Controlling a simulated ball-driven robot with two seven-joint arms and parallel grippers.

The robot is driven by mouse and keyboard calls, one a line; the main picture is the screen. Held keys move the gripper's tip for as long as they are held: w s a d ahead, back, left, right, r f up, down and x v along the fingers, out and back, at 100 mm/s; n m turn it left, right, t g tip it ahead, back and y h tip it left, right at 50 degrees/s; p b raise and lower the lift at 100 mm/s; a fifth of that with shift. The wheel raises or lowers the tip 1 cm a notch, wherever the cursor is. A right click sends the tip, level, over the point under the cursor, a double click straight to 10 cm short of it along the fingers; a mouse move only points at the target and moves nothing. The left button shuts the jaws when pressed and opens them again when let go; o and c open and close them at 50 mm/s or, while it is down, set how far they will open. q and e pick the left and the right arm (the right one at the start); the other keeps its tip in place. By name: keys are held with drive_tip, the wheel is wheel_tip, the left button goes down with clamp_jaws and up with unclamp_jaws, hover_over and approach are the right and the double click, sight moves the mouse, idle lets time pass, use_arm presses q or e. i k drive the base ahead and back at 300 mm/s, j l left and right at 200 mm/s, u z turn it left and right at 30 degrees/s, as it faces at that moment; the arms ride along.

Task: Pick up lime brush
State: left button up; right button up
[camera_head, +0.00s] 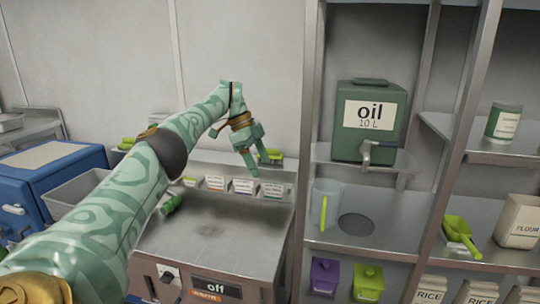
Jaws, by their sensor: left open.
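My left gripper (253,152) is open and empty, with its fingers pointing down and right above the back of the metal counter. A small lime item (272,155) sits on the back ledge just right of and behind the fingers, partly hidden by them. It may be the lime brush, but it is too small to tell. Another lime item (126,143) lies at the far left behind my arm. My right gripper is not in view.
Labelled containers (243,186) line the ledge.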

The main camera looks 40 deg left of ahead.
sight(275, 156)
drive_tip(key=i+j, duration=0.35)
drive_tip(key=j, duration=0.15)
drive_tip(key=i+j, duration=0.3)
drive_tip(key=j, duration=0.15)
drive_tip(key=i+j, duration=0.35)
drive_tip(key=j, duration=0.15)
